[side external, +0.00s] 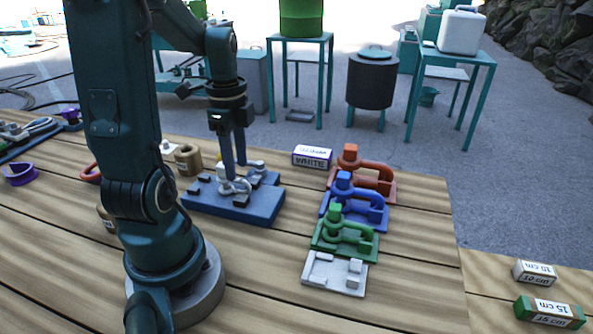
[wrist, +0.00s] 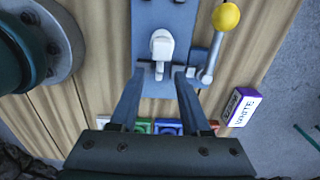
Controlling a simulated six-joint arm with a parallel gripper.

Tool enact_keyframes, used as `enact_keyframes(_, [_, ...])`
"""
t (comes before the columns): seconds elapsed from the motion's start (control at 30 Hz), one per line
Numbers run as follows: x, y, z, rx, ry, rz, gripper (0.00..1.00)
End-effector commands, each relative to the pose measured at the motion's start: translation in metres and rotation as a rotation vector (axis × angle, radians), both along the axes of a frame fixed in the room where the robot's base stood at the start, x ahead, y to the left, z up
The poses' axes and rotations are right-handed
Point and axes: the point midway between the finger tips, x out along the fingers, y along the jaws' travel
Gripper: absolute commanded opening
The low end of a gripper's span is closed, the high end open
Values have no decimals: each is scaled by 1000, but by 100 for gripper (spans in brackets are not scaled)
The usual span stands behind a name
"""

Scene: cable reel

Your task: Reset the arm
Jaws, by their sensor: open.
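My gripper (side external: 236,168) points straight down over a blue base plate (side external: 225,206) with grey fittings. In the wrist view my gripper (wrist: 160,74) has its two fingers apart. A pale grey-white part (wrist: 161,45) stands on the plate just beyond the fingertips; it also shows below the fingers in the side view (side external: 235,187). I cannot tell whether a finger touches it. Beside it is a lever with a yellow ball knob (wrist: 226,17). My arm stands upright at the left of the side view and hides part of the bench.
Red (side external: 372,172), blue (side external: 362,207) and green (side external: 347,235) shackles sit in matching holders; the pale holder (side external: 335,275) is empty. A box labelled WHITE (side external: 312,156) lies behind the plate. Length-marked blocks (side external: 549,312) lie far right. The front bench is clear.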

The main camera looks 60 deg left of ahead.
Motion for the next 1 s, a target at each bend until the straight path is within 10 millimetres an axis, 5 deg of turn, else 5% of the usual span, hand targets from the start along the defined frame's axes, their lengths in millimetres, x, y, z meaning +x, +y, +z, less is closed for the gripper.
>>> enact_keyframes(0.33, [13,-13,31,33,-27,-87,47])
enact_keyframes(0.57, [33,-86,63,127,-181,-236,47])
enact_keyframes(0.8, [18,-157,78,56,-401,19,47])
enact_keyframes(1.0, [1,-183,77,-89,-483,359,47])
